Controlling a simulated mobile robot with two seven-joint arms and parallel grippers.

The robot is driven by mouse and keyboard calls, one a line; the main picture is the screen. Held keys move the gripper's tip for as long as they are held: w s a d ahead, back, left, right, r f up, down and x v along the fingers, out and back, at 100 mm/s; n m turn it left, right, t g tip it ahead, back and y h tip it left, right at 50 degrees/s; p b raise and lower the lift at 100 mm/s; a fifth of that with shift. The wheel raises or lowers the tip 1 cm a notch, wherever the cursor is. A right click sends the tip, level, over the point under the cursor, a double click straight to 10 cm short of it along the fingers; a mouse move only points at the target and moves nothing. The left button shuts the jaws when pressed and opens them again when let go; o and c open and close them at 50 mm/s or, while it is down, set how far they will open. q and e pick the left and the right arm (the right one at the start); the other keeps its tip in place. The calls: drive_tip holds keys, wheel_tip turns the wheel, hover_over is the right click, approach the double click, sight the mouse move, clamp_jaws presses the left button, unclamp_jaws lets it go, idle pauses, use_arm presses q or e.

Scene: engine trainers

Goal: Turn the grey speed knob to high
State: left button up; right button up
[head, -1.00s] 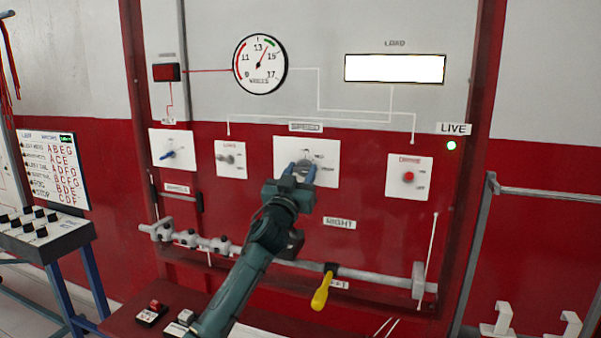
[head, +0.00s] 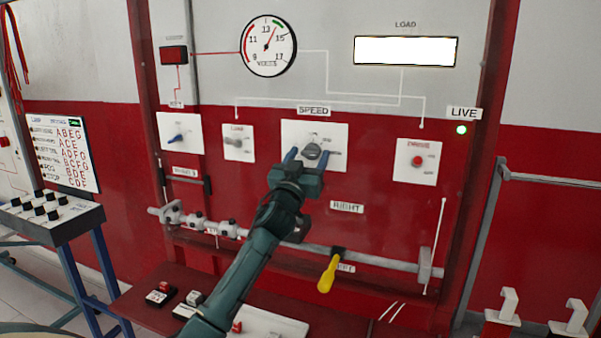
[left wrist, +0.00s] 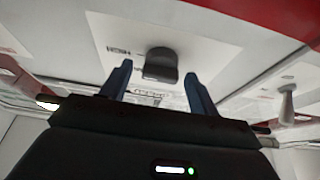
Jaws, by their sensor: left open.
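The grey speed knob (head: 312,151) is on a white plate (head: 329,130) under the SPEED label, in the middle of the panel. In the left wrist view the knob (left wrist: 160,65) is a dark grey bar, beyond the space between my fingers. My left gripper (head: 302,156) is open and just below the knob, its blue fingers pointing at the plate. In the left wrist view the gripper (left wrist: 158,80) shows a finger on each side of the knob, with gaps on both sides. My right gripper is not in view.
A blue switch (head: 177,139) and a grey LOAD knob (head: 236,143) are to the left. A red DRIVE button (head: 417,160) is to the right. A rail with a yellow handle (head: 328,274) runs below. A round volts dial (head: 267,46) is above.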

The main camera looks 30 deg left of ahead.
use_arm(q)
drive_tip(key=b+v, duration=0.2)
drive_tip(key=v, duration=1)
drive_tip(key=shift+s+b, duration=0.3)
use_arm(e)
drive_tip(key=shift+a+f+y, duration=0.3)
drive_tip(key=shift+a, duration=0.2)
use_arm(q)
drive_tip(key=shift+d+f, duration=0.1)
drive_tip(key=shift+f, duration=0.05)
